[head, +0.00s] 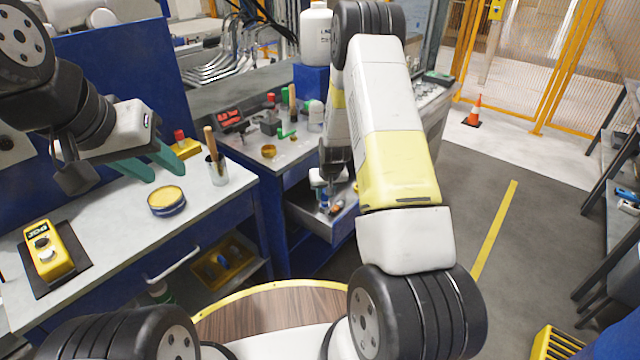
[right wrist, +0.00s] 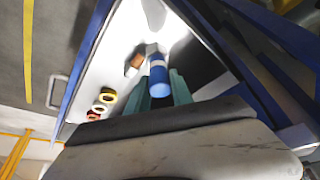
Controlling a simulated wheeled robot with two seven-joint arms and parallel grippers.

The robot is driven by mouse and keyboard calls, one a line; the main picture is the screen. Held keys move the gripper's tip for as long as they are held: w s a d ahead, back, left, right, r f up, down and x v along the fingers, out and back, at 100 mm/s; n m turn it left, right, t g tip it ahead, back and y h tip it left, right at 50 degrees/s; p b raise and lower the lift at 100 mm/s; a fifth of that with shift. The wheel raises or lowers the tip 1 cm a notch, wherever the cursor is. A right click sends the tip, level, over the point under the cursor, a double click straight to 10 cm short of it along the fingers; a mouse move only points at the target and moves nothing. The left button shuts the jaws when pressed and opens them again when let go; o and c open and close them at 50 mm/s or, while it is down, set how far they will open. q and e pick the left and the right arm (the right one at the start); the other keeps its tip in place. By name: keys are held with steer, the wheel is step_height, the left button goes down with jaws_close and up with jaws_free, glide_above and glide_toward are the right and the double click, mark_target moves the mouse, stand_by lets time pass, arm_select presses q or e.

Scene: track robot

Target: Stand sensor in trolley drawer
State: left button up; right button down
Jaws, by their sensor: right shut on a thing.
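The trolley drawer (head: 345,226) is pulled open on the blue trolley, and its pale inside fills much of the right wrist view (right wrist: 112,72). My right gripper (right wrist: 158,88) reaches down at the drawer with its teal fingers shut on a blue and white cylinder, which looks like the sensor (right wrist: 158,76). I cannot tell whether the sensor's base touches the drawer floor. In the head view my right arm hides much of this area. My left gripper (head: 152,168) is open and empty above the left bench, near a round yellow-topped tin (head: 167,201).
In the drawer lie a brown block (right wrist: 134,62) and several coloured rings (right wrist: 104,100). The trolley top (head: 262,150) carries small parts. The left bench holds a yellow device (head: 46,250) and a metal cup with a wooden handle (head: 216,168).

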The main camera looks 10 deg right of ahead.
mark_target(325, 203)
steer(key=shift+f, duration=2.3)
steer(key=shift+f, duration=0.1)
steer(key=c, duration=1.1)
jaws_free()
